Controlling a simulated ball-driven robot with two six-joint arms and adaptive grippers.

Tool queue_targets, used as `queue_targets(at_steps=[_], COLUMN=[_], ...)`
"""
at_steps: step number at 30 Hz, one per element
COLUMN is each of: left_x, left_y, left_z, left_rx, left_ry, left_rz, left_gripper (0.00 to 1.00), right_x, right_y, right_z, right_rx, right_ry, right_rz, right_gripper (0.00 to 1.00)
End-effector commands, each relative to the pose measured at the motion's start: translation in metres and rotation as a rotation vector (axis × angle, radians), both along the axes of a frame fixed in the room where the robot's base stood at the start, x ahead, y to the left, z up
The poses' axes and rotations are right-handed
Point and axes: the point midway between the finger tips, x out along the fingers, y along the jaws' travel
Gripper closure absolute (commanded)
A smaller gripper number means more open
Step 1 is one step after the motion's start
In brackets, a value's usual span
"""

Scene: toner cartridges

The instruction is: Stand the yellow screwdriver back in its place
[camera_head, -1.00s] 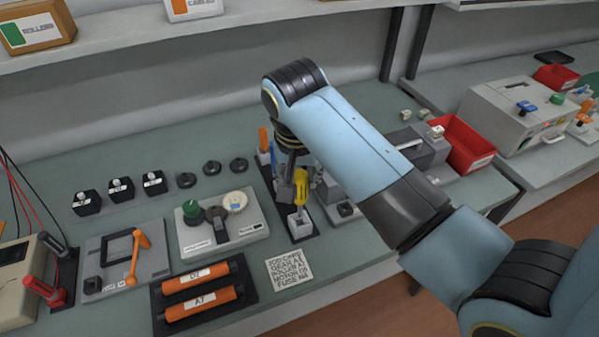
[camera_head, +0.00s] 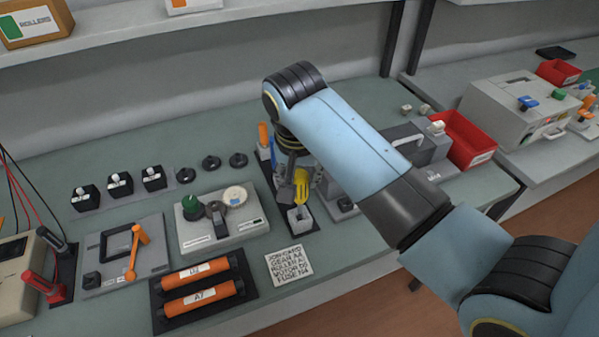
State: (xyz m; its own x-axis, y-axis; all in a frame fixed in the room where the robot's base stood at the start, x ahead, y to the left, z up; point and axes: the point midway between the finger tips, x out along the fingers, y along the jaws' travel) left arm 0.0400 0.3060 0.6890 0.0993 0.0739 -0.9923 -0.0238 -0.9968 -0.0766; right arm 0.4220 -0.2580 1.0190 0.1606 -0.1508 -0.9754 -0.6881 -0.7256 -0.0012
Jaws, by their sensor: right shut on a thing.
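The yellow screwdriver (camera_head: 304,183) is at the middle of the head view, handle up and roughly upright. My right gripper (camera_head: 293,190) is shut on its handle, and a dark finger covers the handle's left side. A light grey square socket (camera_head: 300,219) is directly below the handle, on a dark stand (camera_head: 312,226). The screwdriver's lower end is at or over the socket mouth; I cannot tell how far it is in. An orange-handled tool (camera_head: 263,135) stands in the rack behind. My left gripper is out of view.
Orange rollers (camera_head: 200,292) lie in a black tray in front, beside a printed card (camera_head: 288,264). My right forearm hides part of the bench. A red bin (camera_head: 464,140) is at the right.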

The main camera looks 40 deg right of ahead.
Motion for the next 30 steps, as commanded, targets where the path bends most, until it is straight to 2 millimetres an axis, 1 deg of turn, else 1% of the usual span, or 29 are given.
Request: queue_targets(at_steps=[30], left_x=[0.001], left_y=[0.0], left_z=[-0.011], left_rx=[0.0], left_ry=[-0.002], left_rz=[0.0], left_gripper=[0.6], right_x=[0.0], right_y=[0.0], right_z=[-0.03], right_rx=[0.0], right_ry=[0.0], right_rz=[-0.001], right_gripper=[1.0])
